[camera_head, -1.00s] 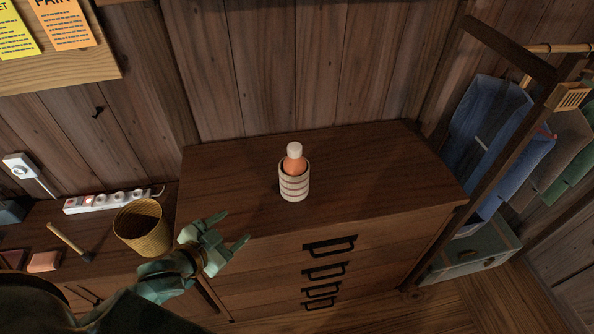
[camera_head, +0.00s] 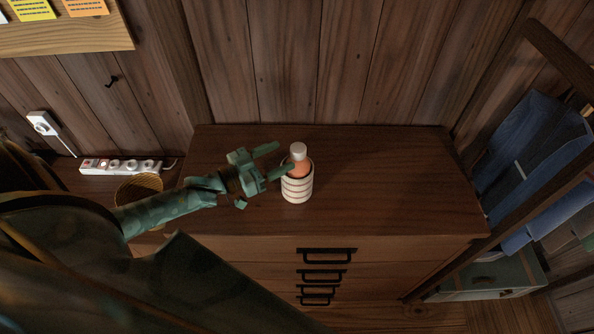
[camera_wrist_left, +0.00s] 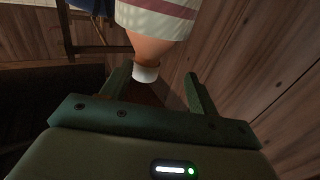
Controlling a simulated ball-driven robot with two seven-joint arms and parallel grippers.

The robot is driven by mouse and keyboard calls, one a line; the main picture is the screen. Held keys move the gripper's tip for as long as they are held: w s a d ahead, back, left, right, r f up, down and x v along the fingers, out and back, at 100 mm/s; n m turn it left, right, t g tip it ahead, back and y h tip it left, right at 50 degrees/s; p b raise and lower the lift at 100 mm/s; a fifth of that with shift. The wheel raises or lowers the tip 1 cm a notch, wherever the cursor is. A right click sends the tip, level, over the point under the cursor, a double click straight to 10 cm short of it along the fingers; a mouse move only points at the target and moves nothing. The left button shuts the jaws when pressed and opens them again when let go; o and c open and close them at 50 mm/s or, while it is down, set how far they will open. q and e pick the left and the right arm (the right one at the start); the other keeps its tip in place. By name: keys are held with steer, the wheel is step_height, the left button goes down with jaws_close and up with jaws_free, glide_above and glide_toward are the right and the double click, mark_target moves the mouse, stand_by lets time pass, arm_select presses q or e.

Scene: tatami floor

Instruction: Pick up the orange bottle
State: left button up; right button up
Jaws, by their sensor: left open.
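The orange bottle (camera_head: 298,168) with a white cap stands upright in a cream, striped cup (camera_head: 297,190) on the dresser top. Its lower part is hidden inside the cup. My left gripper (camera_head: 284,156) is open just left of the bottle's upper part, its fingers pointing toward it. In the left wrist view the bottle (camera_wrist_left: 150,48) appears upside down, its cap seen between the two open fingers; I cannot tell if they touch. The striped cup (camera_wrist_left: 158,16) is at the top there. My right gripper is not in view.
The brown dresser (camera_head: 390,190) has bare top on the right. A wicker basket (camera_head: 138,187) and a power strip (camera_head: 120,166) are at left, the basket partly behind my arm. A clothes rack with blue garments (camera_head: 530,150) stands at right.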

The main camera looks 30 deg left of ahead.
mark_target(305, 153)
arm_select(q)
steer(key=shift+w+d+r, duration=0.15)
steer(key=shift+w+d, duration=0.85)
steer(key=shift+d, duration=0.1)
steer(key=x, duration=0.4)
steer(key=shift+s+d+f, duration=0.2)
steer(key=shift+d+f, duration=0.05)
steer(key=shift+w, duration=0.25)
steer(key=shift+s+d, duration=0.1)
steer(key=shift+d, duration=0.1)
steer(key=shift+c, duration=1.2)
steer(key=c, duration=1)
jaws_close()
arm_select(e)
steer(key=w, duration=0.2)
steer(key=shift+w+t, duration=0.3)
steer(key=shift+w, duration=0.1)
